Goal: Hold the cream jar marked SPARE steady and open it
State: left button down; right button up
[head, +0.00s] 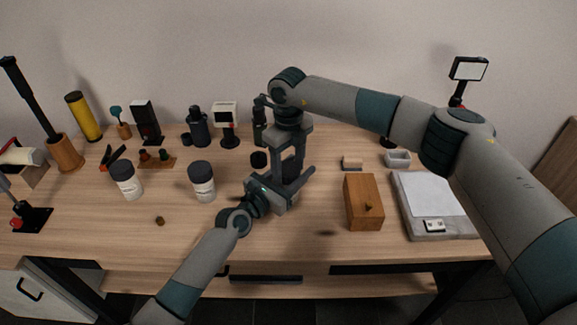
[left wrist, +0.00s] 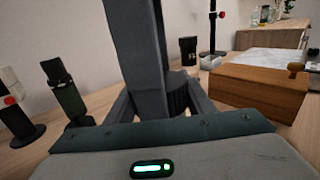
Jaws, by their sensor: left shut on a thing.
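My left gripper (head: 293,174) is in the middle of the table, its fingers shut on a dark ribbed thing (left wrist: 178,97) that shows between them in the left wrist view. This thing is mostly hidden, and no SPARE mark is readable on it. My right gripper (head: 290,145) reaches down from above, its fingers over and beside the held thing; their gap is unclear. Two white jars with black lids stand to the left, one nearer the middle (head: 203,184) and one farther left (head: 127,182); their labels are too small to read.
A wooden box with a knob (head: 361,202) stands right of the grippers, beside a grey tray with a white sheet (head: 425,192). A black disc (head: 259,159) lies just behind my left gripper. Several bottles and stands line the back. The front middle is mostly clear.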

jog(key=c, duration=0.6)
jog(key=shift+n, duration=1.7)
jog(key=shift+c, duration=0.3)
jog(key=o, duration=1.2)
jog(key=shift+r, duration=0.15)
jog(key=shift+r, duration=2.15)
pick_arm(q)
jog(key=c, duration=0.8)
grip_release()
jog(key=shift+o, duration=0.2)
jog(key=shift+s+a, duration=0.1)
